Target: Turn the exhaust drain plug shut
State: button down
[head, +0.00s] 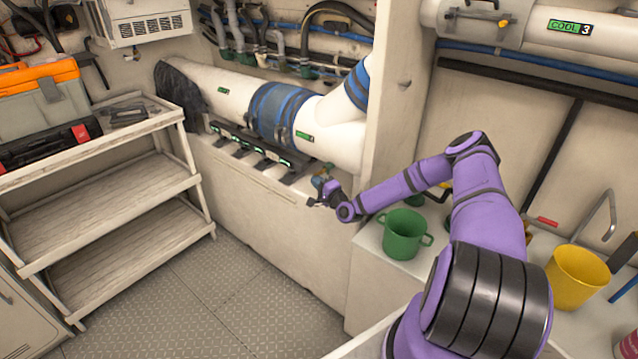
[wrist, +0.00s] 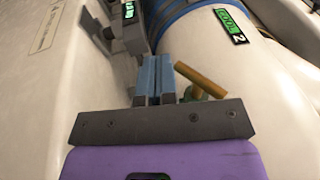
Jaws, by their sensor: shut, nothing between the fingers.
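In the wrist view a brass T-handle (wrist: 201,80) on a greenish stem (wrist: 195,93) stands just right of my fingers; it looks like the drain plug. Its bar slants down to the right, and the foot of the stem is hidden behind my gripper. My gripper (wrist: 153,78) is shut and empty, its two blue fingers together. The bar's left end is close to the fingers; I cannot tell whether they touch. In the head view my gripper (head: 319,188) is at the ledge below the white pipe (head: 337,140), and the handle cannot be made out clearly there.
A row of dark brackets (head: 250,146) with green labels lines the ledge left of my gripper. A partition (head: 395,90) rises behind my arm. The floor (head: 215,290) is clear.

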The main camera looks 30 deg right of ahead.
jog(key=shift+w+t, duration=0.25)
jog(key=shift+t, duration=0.55)
jog(key=shift+r, duration=0.1)
dwell(0.7)
